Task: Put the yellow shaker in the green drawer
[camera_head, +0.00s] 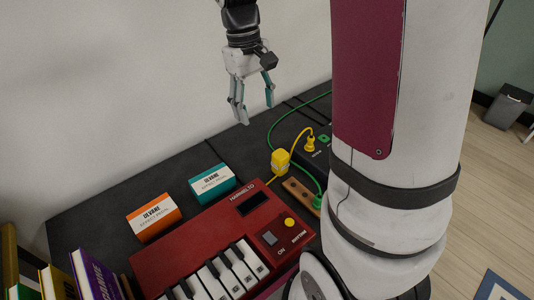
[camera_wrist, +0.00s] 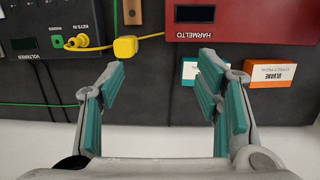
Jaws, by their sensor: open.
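A small yellow block (camera_head: 281,160) with rounded edges lies on the dark table beside the red keyboard. It also shows in the wrist view (camera_wrist: 125,47), left of centre. A yellow cable runs at it, and I cannot tell whether this block is the shaker. My gripper (camera_head: 254,108) is open and empty, fingers pointing down, above the table's back part. In the wrist view its teal-padded fingers (camera_wrist: 160,70) are spread, with bare dark table between them and the yellow block beyond the left finger. No green drawer shows in either view.
The red keyboard (camera_head: 215,240) fills the table's front. A teal box (camera_head: 212,183) and an orange box (camera_head: 154,217) stand behind it. A dark module (camera_head: 308,140) with green and yellow cables lies to the right. Books (camera_head: 94,275) stand at the lower left.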

